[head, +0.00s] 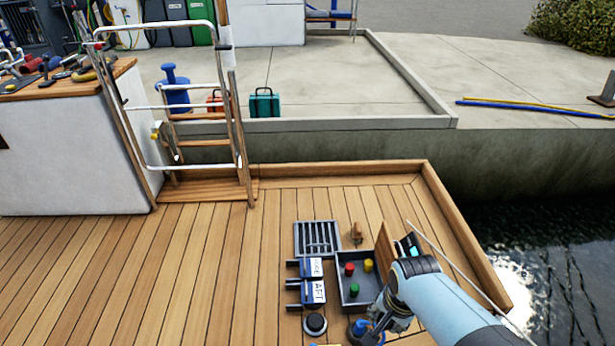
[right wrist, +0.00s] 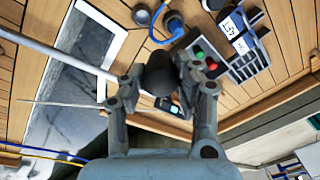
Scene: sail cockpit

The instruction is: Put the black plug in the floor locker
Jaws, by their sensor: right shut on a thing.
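The black plug (right wrist: 160,78) is dark and rounded, held between the fingers of my right gripper (right wrist: 160,68) in the right wrist view. In the head view that gripper (head: 374,326) is low, just in front of the floor locker, and the plug cannot be made out there. The floor locker (head: 372,287) is a grey open box in the deck, with red (head: 349,268), yellow (head: 368,265) and green (head: 354,290) plugs inside. Its wooden lid (head: 385,246) stands raised on the right, and my arm covers the locker's near right corner. My left gripper is not in view.
Left of the locker are a panel marked AFT (head: 314,292) and a black round fitting (head: 315,323). A grey grate (head: 303,238) and a small wooden piece (head: 356,232) lie behind. Open deck lies left; water lies right.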

